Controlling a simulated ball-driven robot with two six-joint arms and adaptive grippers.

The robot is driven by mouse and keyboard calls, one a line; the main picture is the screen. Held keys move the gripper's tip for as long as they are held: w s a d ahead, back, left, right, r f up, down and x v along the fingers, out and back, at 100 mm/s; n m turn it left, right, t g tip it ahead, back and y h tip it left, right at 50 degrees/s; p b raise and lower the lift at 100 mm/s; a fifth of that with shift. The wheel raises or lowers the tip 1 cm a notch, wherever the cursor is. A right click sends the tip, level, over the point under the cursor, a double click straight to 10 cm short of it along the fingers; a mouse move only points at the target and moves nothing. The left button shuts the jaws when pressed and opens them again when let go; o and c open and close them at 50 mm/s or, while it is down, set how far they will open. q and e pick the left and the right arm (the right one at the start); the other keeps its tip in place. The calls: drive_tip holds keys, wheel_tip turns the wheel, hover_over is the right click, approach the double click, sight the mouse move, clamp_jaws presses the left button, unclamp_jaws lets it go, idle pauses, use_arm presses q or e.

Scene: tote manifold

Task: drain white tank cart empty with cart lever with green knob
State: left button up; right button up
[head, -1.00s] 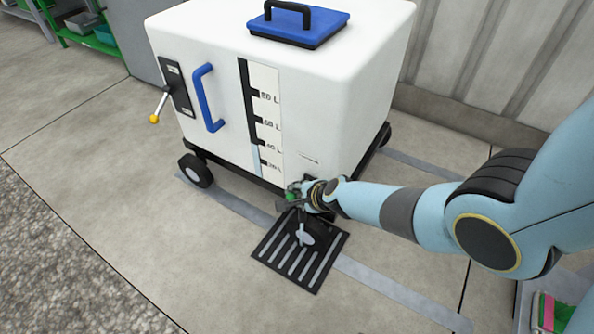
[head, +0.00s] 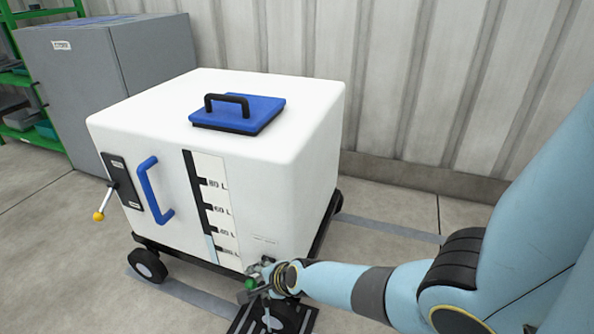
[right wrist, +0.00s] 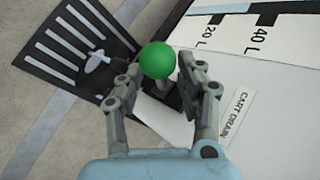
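The white tank cart (head: 270,130) stands in front of me, with a level strip (head: 211,205) marked in litres on its face. The light blue column in the strip reaches just below the 40 L mark. The lever's green knob (head: 250,284) is at the cart's lower front corner; it also shows in the right wrist view (right wrist: 157,60), beside a CART DRAIN label (right wrist: 237,115). My right gripper (right wrist: 163,68) has a finger on each side of the knob, with a narrow gap at the right finger. A pale stream (head: 270,318) falls to the floor grate (right wrist: 75,45). My left gripper is out of view.
Another lever with a yellow knob (head: 98,216) and a blue handle (head: 152,190) are on the cart's left side. A grey cabinet (head: 85,70) and green shelf (head: 40,140) stand behind left. A ribbed wall (head: 430,90) is behind the cart.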

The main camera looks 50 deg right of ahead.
drive_tip(key=shift+v, duration=1)
drive_tip(key=s, duration=1.2)
drive_tip(key=shift+d, duration=0.2)
drive_tip(key=shift+f, duration=0.15)
